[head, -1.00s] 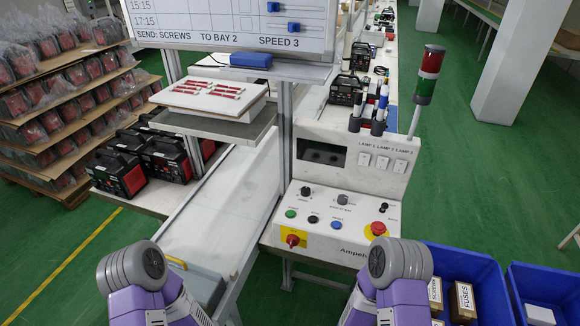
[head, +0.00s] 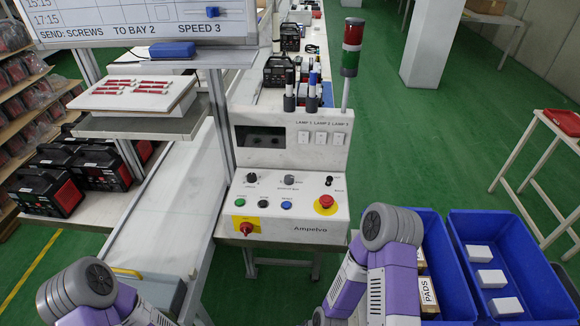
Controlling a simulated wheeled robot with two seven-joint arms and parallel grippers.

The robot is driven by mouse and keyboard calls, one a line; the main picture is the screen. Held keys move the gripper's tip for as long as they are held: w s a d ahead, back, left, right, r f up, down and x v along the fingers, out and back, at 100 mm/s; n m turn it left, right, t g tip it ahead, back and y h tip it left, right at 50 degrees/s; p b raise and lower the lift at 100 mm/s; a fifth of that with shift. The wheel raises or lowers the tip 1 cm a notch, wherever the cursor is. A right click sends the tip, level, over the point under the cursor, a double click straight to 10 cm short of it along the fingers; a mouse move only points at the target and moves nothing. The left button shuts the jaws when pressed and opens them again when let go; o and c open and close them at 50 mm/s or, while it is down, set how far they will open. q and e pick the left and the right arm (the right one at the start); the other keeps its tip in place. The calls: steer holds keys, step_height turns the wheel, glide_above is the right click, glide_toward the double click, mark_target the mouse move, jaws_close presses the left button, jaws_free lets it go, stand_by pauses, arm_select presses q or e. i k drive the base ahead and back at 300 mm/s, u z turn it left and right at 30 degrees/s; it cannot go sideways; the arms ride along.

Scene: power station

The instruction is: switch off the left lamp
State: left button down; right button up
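Three white lamp switches sit side by side on the upright face of the control station, labelled LAMP 1, LAMP 2 and LAMP 3. The leftmost is the LAMP 1 switch (head: 303,137), then the LAMP 2 switch (head: 320,138) and the LAMP 3 switch (head: 337,139). Whether each is on or off is too small to tell. My two purple arms show at the lower left and lower right, below and in front of the station. Both grippers are out of the picture or hidden behind the arm links.
The sloped control panel (head: 290,214) below the switches has knobs, coloured buttons, a red emergency button (head: 326,202) and a red rotary switch (head: 246,228). A signal tower (head: 351,48) stands behind. Blue bins (head: 490,262) are at right; a shelf with red-handled pieces (head: 135,92) is at left.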

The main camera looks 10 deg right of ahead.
mark_target(303, 136)
steer(key=z, duration=0.85)
steer(key=k, duration=0.2)
steer(key=u, duration=0.25)
